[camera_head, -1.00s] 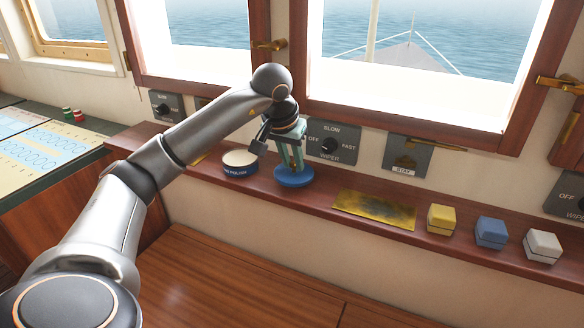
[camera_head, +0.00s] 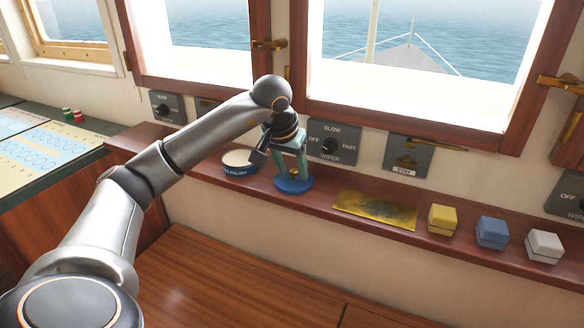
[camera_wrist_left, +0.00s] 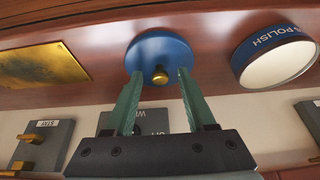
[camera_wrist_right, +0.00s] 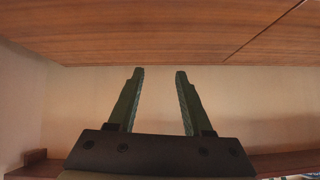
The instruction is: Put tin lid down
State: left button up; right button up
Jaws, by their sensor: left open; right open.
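The tin lid (camera_head: 293,185) is a blue disc with a small brass knob, lying flat on the wooden ledge, knob up. It also shows in the left wrist view (camera_wrist_left: 160,48). My left gripper (camera_head: 292,173) is open just above the lid. Its green fingertips are apart on either side of the knob (camera_wrist_left: 160,76), with gaps between. The open polish tin (camera_head: 239,170), blue-sided with a pale top, stands on the ledge left of the lid, partly behind my arm. My right gripper (camera_wrist_right: 157,73) is open and empty, seen only in its wrist view.
A brass plate (camera_head: 375,210) lies on the ledge (camera_head: 325,197) right of the lid. Further right stand a yellow block (camera_head: 442,219), a blue block (camera_head: 491,232) and a white block (camera_head: 543,246). Wiper switch panels (camera_head: 335,145) are on the wall behind.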

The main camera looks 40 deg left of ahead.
pick_arm(q)
jog(key=p+v, duration=0.2)
jog(key=v, duration=0.9)
jog(key=s+d+f+n+t+h, duration=0.1)
jog(key=d+f+n+h, duration=0.2)
jog(key=d+n+h, duration=0.65)
jog(key=d+f+n+t+h, duration=0.1)
jog(key=d+f+n+h, duration=0.4)
jog(key=d, duration=0.8)
jog(key=s+d+n+t+h, duration=0.1)
jog(key=d+n+h, duration=0.6)
jog(key=d, duration=0.5)
jog(key=a+f+n+t+y, duration=0.45)
jog(key=f+n+y, duration=0.35)
jog(key=n, duration=0.8)
jog(key=a+f+n+t+y, duration=0.3)
jog(key=f+n+t+y, duration=0.45)
jog(key=n, duration=0.85)
jog(key=s+f+n+g+y, duration=0.1)
jog(key=s+f+n+g, duration=0.9)
jog(key=f, duration=0.8)
jog(key=s+n, duration=0.2)
jog(key=s, duration=0.2)
jog(key=shift+s+a+f+n+y, duration=0.3)
jog(key=shift+a+n, duration=0.05)
pick_arm(e)
jog(key=shift+s+d+r, duration=0.25)
jog(key=shift+d+r, duration=0.2)
